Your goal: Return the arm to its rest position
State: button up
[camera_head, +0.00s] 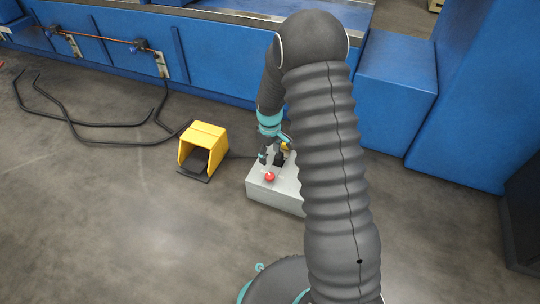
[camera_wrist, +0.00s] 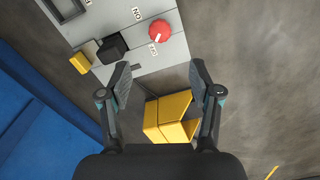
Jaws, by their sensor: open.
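My arm rises in front of the head camera and bends down to my gripper (camera_head: 271,157), which is above a grey control box (camera_head: 282,193) on the floor. In the wrist view my gripper (camera_wrist: 160,80) is open and empty, its two fingers apart. The grey box (camera_wrist: 172,50) lies beyond the fingertips. It carries a red knob (camera_wrist: 159,32), also visible in the head view (camera_head: 270,176), a black switch (camera_wrist: 111,48) and a yellow part (camera_wrist: 80,63). Part of the box is hidden behind my arm in the head view.
A yellow pedal housing (camera_head: 203,146) stands left of the box; it shows between the fingers in the wrist view (camera_wrist: 170,117). Blue machinery (camera_head: 215,50) runs along the back, with a blue block (camera_head: 396,95) at right. Black cables (camera_head: 110,124) lie at left. The front-left floor is clear.

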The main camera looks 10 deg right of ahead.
dwell(0.4)
jog(key=s+r+m+g, duration=0.1)
jog(key=s+m+g, duration=0.15)
jog(key=s, duration=0.35)
jog(key=s+r+m+t+p, duration=0.1)
jog(key=s+r+t+p, duration=0.1)
jog(key=s+r, duration=0.6)
jog(key=s+r+m+t+p, duration=0.2)
jog(key=s+r, duration=0.6)
jog(key=r, duration=0.9)
jog(key=s+r+m+t+p, duration=0.1)
jog(key=s+r+t, duration=0.3)
jog(key=s+r, duration=0.4)
notch_tip(320, 180, up, 5)
jog(key=shift+s+f+m+p, duration=0.1)
jog(key=shift+s+m+p, duration=0.3)
jog(key=shift+p, duration=0.45)
